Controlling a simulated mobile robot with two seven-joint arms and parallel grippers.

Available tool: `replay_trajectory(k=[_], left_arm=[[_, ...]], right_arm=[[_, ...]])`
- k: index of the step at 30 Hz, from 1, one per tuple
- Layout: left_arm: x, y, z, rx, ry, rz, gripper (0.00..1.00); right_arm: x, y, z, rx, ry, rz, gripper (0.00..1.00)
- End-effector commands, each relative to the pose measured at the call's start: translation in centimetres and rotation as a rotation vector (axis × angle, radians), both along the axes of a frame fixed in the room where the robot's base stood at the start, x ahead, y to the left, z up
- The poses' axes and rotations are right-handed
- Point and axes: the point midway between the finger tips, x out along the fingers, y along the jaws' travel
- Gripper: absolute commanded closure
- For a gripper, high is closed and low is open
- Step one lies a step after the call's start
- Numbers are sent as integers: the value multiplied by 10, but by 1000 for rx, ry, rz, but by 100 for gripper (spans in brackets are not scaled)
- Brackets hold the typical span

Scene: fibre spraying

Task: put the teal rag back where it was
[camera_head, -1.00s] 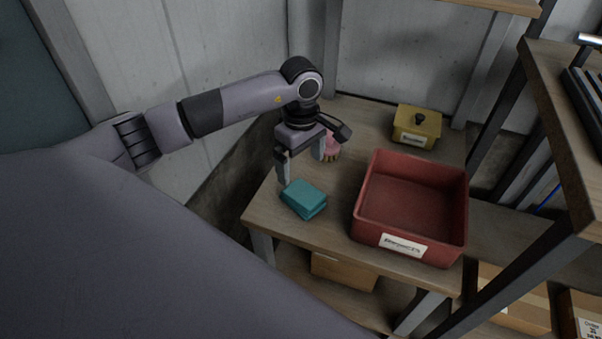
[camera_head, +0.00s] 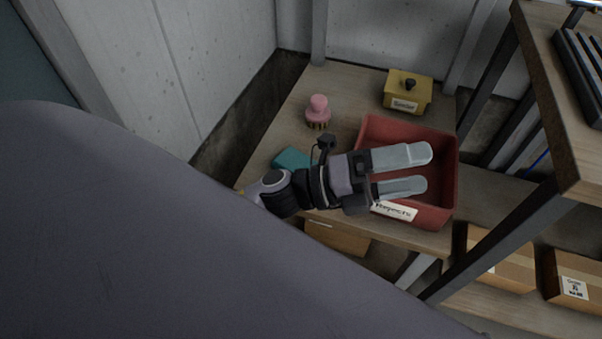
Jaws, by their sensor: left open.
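The teal rag (camera_head: 290,158) lies folded on the wooden shelf top, left of the red bin. My left wrist hides part of it. My left gripper (camera_head: 428,170) is open and empty. Its two pale fingers point right, over the red bin (camera_head: 447,185), and cover part of the bin's front and inside. My right gripper is not in view.
A pink brush (camera_head: 318,112) stands on the shelf top (camera_head: 340,85) behind the rag. A yellow lidded box (camera_head: 407,92) stands at the back. A taller rack (camera_head: 545,90) rises at the right. Cardboard boxes (camera_head: 500,255) sit below.

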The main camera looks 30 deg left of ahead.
Motion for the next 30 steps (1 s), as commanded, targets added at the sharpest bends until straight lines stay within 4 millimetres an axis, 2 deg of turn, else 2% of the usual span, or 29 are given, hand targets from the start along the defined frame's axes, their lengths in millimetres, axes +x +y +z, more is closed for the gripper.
replay_trajectory(k=[1, 4, 6, 9, 12, 15, 18, 21, 27, 30], left_arm=[[5, 15, -10, -136, 183, 83, 3], [11, 50, -45, -395, 548, 242, 3], [6, 74, -79, -568, 803, 351, 3], [-17, 99, -131, -787, 1133, 494, 3], [-47, 112, -173, -958, 1393, 606, 3], [-73, 117, -199, -1068, 1565, 679, 3], [-87, 119, -211, -1123, 1652, 719, 3], [-91, 120, -215, -1138, 1677, 729, 3], [-90, 119, -214, -1135, 1675, 728, 3], [-90, 120, -208, -1134, 1673, 729, 3]], right_arm=[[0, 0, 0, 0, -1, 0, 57], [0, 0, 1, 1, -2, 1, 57], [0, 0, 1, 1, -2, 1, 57], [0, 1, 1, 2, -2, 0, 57], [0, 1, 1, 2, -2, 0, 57], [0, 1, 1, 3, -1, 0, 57], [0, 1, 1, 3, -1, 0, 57], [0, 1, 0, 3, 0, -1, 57], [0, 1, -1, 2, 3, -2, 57], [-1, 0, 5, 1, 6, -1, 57]])
